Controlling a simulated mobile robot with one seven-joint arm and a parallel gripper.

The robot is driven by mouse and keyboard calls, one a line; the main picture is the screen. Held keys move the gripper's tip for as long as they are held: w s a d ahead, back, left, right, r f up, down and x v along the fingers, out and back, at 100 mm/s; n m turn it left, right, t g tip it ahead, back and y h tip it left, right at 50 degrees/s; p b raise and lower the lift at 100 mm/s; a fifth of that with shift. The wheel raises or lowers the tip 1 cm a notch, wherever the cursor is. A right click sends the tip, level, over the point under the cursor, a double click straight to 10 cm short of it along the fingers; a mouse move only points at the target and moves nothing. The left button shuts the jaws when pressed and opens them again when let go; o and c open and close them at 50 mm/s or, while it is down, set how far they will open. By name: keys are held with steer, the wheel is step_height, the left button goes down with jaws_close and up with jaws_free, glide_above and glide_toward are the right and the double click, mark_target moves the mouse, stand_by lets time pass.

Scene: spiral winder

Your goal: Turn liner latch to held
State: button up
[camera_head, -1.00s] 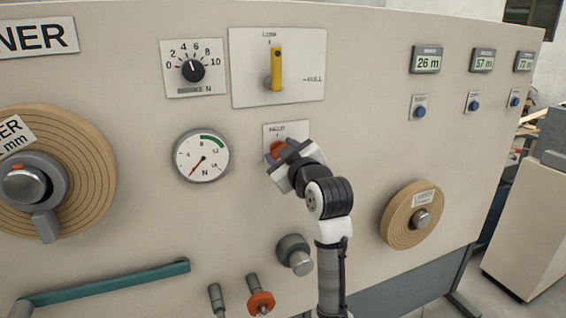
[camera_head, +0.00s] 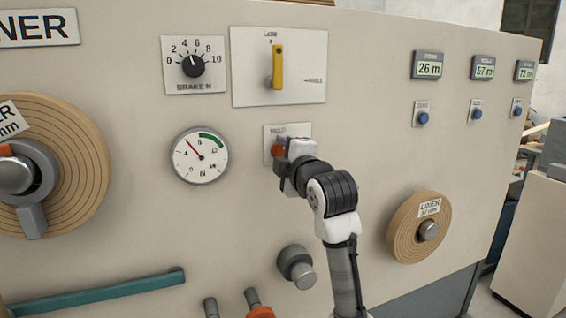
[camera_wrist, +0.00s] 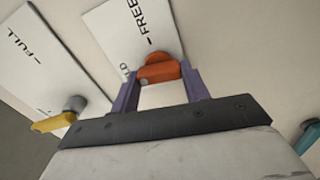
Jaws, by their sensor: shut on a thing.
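The liner latch is an orange knob (camera_head: 277,150) on a small pale plate (camera_head: 299,130) in the middle of the panel. My gripper (camera_head: 285,156) reaches it from the lower right and hides part of the knob and plate. In the wrist view the orange latch (camera_wrist: 156,70) sits between the two purple fingers of my gripper (camera_wrist: 158,78), which are shut on it. The plate (camera_wrist: 118,35) there reads "FREE", with letters ending in "LD" partly hidden beside the knob. The latch's exact pointing is hard to read.
A yellow lever (camera_head: 277,67) on its plate stands above. A round gauge (camera_head: 200,156) is to the left, its needle pointing up-left. A grey knob (camera_head: 297,266) and a teal bar (camera_head: 95,292) lie below. A liner roll (camera_head: 409,230) sits to the right.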

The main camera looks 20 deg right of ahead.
steer(key=shift+f+n, duration=0.1)
steer(key=shift+n, duration=0.6)
steer(key=shift+b, duration=0.35)
steer(key=o, duration=1)
steer(key=s, duration=0.4)
steer(key=s+b, duration=0.1)
steer(key=s, duration=0.9)
steer(key=shift+d, duration=0.25)
steer(key=shift+w+a, duration=0.1)
steer(key=shift+w, duration=0.05)
